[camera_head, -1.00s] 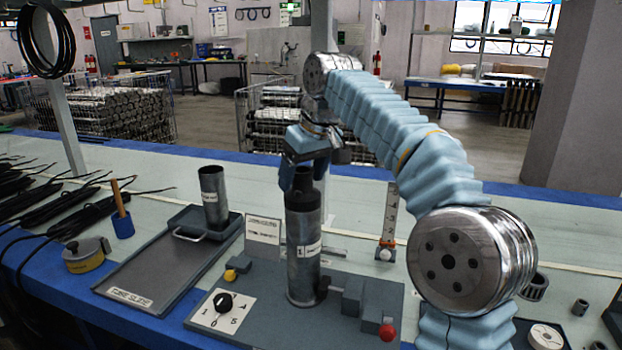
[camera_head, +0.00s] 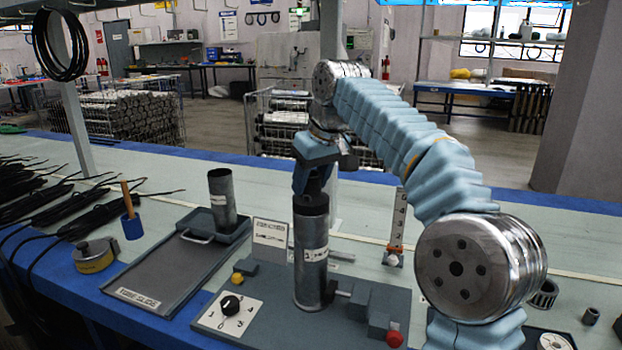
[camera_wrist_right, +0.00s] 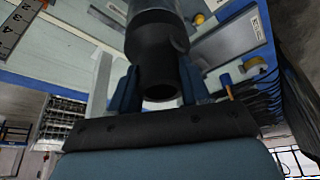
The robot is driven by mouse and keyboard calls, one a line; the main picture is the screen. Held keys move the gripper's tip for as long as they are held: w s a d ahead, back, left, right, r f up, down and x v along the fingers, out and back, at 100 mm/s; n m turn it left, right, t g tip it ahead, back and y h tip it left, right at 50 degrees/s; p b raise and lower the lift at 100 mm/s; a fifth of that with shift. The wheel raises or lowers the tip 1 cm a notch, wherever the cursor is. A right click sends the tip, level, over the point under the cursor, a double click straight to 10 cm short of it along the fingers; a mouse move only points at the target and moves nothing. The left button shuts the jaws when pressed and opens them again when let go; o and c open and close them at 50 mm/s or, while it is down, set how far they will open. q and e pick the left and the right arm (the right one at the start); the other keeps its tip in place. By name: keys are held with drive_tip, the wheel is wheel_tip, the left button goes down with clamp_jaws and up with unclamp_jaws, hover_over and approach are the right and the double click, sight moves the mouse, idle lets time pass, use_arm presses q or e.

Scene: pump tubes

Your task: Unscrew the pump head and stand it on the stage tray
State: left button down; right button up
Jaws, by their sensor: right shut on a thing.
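The pump tube (camera_head: 311,255) is a grey metal cylinder with a white label, standing upright in the fixture. The dark pump head (camera_wrist_right: 155,45) is at its top; in the head view its narrow neck is mostly hidden by my right gripper (camera_head: 312,182). My right gripper comes from above and is shut on the pump head, one blue finger on each side of the neck in the wrist view. My left gripper is not in view.
The fixture base (camera_head: 262,330) carries a white dial plate, a clamp block and a red knob (camera_head: 394,339). A small sign and an upright numbered scale (camera_head: 397,222) stand behind.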

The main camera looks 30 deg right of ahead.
drive_tip(key=shift+c, duration=0.9)
drive_tip(key=shift+r, duration=1.3)
drive_tip(key=shift+r, duration=1.5)
drive_tip(key=shift+s, duration=0.1)
